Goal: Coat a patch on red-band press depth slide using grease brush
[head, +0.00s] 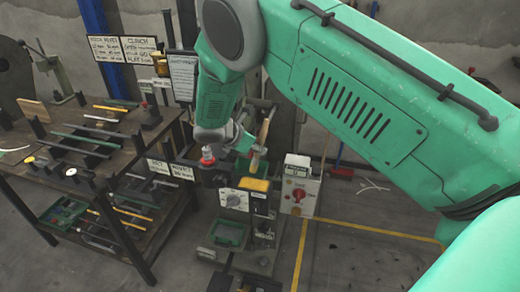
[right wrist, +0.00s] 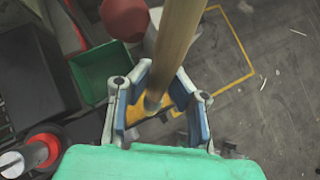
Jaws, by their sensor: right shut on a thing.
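My right gripper (head: 258,152) is shut on the wooden handle of the grease brush (head: 265,131), which it holds above the press. In the right wrist view, the handle (right wrist: 177,42) runs between the two blue-padded fingers of the gripper (right wrist: 162,103). The brush's bristles cannot be made out. The press (head: 237,200) has a grey front with a dial and a yellow part (head: 255,184) just below my gripper. I cannot tell which part is the depth slide. My left gripper is not in view.
A workbench (head: 60,160) with tools and a lower shelf stands at the left. A control box (head: 299,186) with a red knob stands right of the press. A green bin (right wrist: 101,71) lies near my gripper. Yellow floor lines cross free floor at the right.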

